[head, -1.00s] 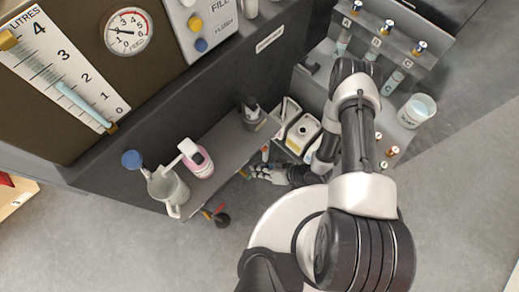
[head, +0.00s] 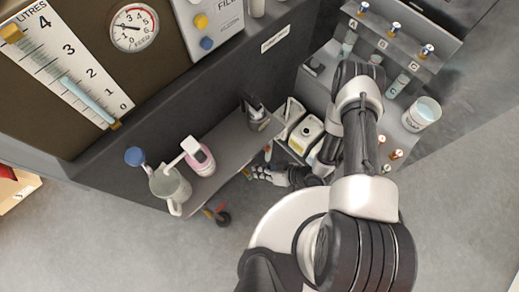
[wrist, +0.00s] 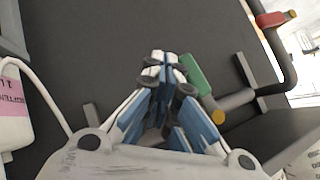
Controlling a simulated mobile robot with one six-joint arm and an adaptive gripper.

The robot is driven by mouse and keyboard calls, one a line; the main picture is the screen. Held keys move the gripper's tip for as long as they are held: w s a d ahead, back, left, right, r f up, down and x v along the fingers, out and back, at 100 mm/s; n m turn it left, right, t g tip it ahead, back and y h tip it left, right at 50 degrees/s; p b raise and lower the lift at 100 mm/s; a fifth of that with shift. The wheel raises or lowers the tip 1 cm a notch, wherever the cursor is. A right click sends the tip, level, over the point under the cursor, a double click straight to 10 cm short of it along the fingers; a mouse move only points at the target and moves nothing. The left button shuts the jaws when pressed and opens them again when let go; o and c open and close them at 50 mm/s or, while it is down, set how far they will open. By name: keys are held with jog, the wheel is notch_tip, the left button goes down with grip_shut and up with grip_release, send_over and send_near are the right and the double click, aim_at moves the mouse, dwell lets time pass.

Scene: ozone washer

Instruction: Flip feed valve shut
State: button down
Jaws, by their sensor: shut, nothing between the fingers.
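My gripper (wrist: 164,62) is shut and empty, its blue-and-white fingers together. It also shows in the head view (head: 262,173), low beside the shelf's right end. In the wrist view a green lever handle (wrist: 195,74) lies just right of my fingertips, close to a dark pipe with a yellow end (wrist: 217,117). I cannot tell if the fingers touch it. A red handle (wrist: 275,18) sits on a bent dark pipe at upper right. No label shows which handle is the feed valve. My arm and gripper hide part of this area in the head view.
A grey shelf (head: 226,160) holds a jug (head: 170,187), a pink-labelled bottle (head: 199,157) and a dark object (head: 254,113). White containers (head: 305,132) stand behind my arm. A white tub (head: 421,113) is at right.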

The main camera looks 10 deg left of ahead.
dwell(0.4)
jog(key=v, duration=1.2)
dwell(0.3)
